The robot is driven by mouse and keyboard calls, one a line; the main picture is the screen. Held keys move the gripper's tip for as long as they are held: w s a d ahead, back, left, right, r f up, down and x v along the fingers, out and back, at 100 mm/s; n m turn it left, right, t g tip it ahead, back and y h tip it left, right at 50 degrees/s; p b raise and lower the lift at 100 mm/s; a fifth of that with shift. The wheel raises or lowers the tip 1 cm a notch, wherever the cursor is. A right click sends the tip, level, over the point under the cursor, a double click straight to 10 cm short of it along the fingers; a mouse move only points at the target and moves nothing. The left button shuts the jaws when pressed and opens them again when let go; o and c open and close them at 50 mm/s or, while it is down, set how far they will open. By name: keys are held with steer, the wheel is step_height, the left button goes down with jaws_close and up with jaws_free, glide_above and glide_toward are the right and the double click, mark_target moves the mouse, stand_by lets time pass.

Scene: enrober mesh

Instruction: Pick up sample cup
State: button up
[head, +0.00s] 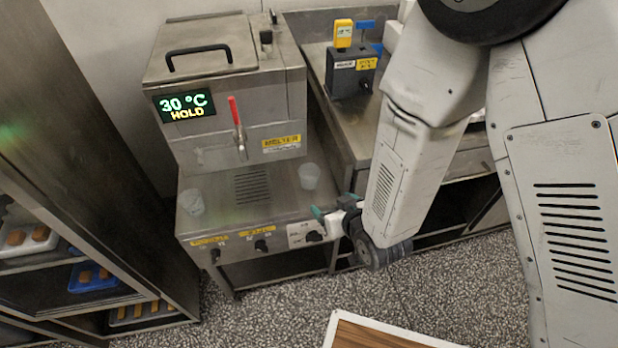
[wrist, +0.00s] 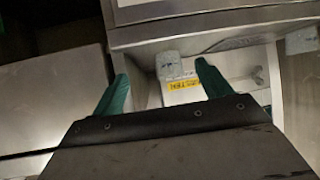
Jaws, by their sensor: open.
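Two small translucent cups stand on the steel top of the melter's base: one at the right (head: 309,176), one at the left (head: 192,201). I cannot tell which is the sample cup. My gripper (head: 325,213) is at the front right edge of this top, close to the right cup and apart from it. In the wrist view its two teal fingers are spread with nothing between them; a pale cup (wrist: 168,66) shows beyond and between the tips. Another pale cup-like thing (wrist: 300,40) is at the right edge of that view.
The melter (head: 235,110) reads 30 °C HOLD and has a red-handled tap (head: 237,120). Knobs (head: 261,245) line the front panel. A dark box (head: 350,75) stands on the bench behind. A rack with trays (head: 92,280) is at the left.

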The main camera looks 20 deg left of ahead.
mark_target(313, 179)
steer(key=w+a, duration=0.3)
steer(key=w+a+f+t+y, duration=0.1)
steer(key=w+a, duration=0.2)
steer(key=w+a+y, duration=0.1)
steer(key=w+a, duration=0.2)
steer(key=shift+a+f+t, duration=0.1)
steer(key=shift+f+t, duration=0.3)
steer(key=shift+s, duration=0.1)
steer(key=c, duration=1)
